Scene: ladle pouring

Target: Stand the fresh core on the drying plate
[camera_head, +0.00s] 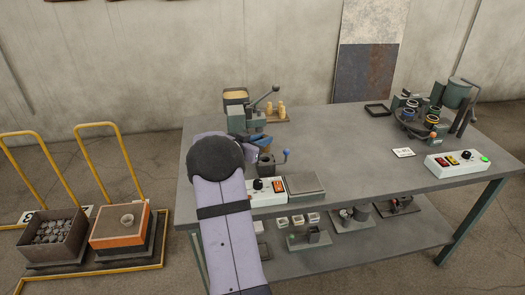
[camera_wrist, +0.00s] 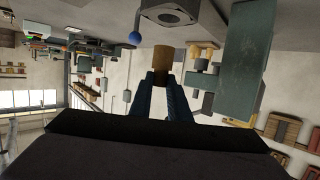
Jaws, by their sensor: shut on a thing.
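In the wrist view, which is upside down, my gripper (camera_wrist: 168,80) has its blue fingers shut on a tan core (camera_wrist: 163,57). The core sticks out past the fingertips. In the head view my gripper (camera_head: 250,143) is partly hidden behind my own dark wrist joint, in front of the green core machine (camera_head: 246,118); the held core cannot be made out there. The brown drying plate (camera_head: 288,119) lies on the table right of the machine, with yellow cores (camera_head: 282,107) standing on it. The held core appears apart from the plate.
A dark pot-like fixture (camera_head: 265,164) and a blue-knobbed lever (camera_head: 286,153) stand close right of my gripper. The green machine's lever (camera_head: 266,95) reaches over toward the plate. A control box (camera_head: 268,189) sits at the front edge. The middle of the table is clear.

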